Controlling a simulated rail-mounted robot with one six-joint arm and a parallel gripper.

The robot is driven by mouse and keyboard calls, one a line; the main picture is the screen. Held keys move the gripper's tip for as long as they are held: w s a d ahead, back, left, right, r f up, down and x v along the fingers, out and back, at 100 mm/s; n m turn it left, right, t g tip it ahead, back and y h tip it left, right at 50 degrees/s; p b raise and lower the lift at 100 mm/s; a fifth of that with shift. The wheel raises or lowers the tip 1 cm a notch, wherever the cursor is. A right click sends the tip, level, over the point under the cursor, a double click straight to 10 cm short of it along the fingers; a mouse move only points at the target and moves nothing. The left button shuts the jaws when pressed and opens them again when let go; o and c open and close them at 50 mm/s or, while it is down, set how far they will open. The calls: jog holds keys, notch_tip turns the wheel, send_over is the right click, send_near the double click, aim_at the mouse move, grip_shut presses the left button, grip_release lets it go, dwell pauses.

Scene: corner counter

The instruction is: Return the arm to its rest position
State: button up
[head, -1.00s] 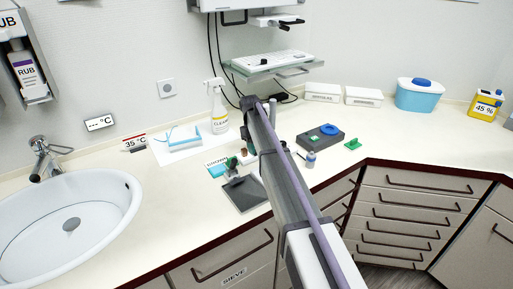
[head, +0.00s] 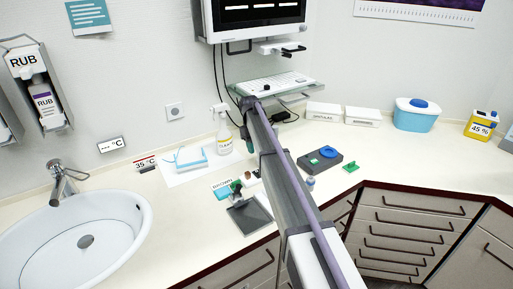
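My arm rises from the bottom of the head view, a grey and white link with a purple strip along it. Its far end, with what shows of my gripper (head: 250,106), is in front of the wall below the glass shelf. The fingers are mostly hidden behind the arm link, so I cannot see whether they are open or shut. I see nothing held in them.
The counter holds a spray bottle (head: 224,130), a dark grey plate (head: 249,216), a grey box with a blue disc (head: 320,161), a blue-lidded tub (head: 417,114) and a yellow canister (head: 480,127). A sink (head: 75,245) is at left. A keyboard shelf (head: 275,87) and monitor (head: 253,18) hang behind.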

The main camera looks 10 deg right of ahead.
jog(key=s+m+t+y, duration=0.1)
jog(key=s+m, duration=0.3)
jog(key=s, duration=3.6)
jog(key=shift+s+d+f+t, duration=0.3)
jog(key=shift+d+t, duration=0.15)
jog(key=shift+t, duration=0.45)
